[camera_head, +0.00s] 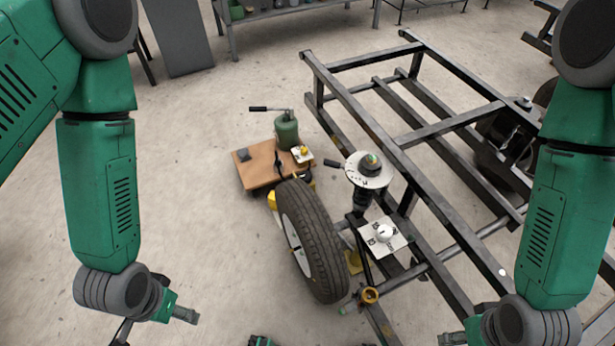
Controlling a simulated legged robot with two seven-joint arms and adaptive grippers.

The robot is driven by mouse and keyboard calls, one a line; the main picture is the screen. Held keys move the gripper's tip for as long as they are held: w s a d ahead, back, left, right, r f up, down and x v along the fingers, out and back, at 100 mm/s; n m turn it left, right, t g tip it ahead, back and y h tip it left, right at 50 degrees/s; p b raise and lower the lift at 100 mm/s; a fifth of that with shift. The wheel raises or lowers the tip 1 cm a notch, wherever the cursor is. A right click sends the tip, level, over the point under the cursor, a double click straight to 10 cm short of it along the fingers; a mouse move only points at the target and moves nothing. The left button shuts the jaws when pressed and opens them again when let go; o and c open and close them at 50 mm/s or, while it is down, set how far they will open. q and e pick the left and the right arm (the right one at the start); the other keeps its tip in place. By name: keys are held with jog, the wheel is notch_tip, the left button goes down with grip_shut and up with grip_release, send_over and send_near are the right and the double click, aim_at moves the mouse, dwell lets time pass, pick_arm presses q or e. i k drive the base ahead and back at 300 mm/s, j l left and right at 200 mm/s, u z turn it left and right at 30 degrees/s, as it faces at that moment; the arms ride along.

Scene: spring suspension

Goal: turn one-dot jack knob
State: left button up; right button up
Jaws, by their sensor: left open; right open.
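A white knob (383,231) sits on a white plate with black markings (396,243) beside the wheel. A smaller yellow knob (304,150) sits on another white marked plate (297,157) by the green bottle-shaped body (287,132), which has a dark handle. The dots are too small to tell which knob has one. My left gripper (152,325) is open and empty at the lower left, well apart from both knobs. My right gripper (455,339) is partly cut off by the bottom edge, open, and apart from the knobs.
A tyre (319,245) stands beside a spring column with a round white disc (369,171). A dark metal frame (350,88) fills the right side. Floor (200,220) is clear between my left arm and the tyre.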

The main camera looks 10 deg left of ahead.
aim_at(306, 176)
jog(key=k, duration=0.8)
jog(key=k+z, duration=0.15)
jog(key=z, duration=0.3)
jog(key=k+z, duration=0.15)
jog(key=z, duration=0.3)
jog(key=k+l+z, duration=0.15)
jog(key=z, duration=0.3)
jog(key=i+j+z, duration=0.1)
jog(key=j+z, duration=0.75)
jog(key=j, duration=0.15)
jog(key=j+z, duration=0.4)
jog(key=k+j, duration=0.1)
jog(key=j, duration=0.45)
jog(key=k+j, duration=0.1)
jog(key=j, duration=0.4)
jog(key=k+j, duration=0.1)
jog(key=j, duration=0.45)
jog(key=k+j, duration=0.1)
jog(key=j, duration=0.95)
jog(key=k+j, duration=0.15)
jog(key=j, duration=0.35)
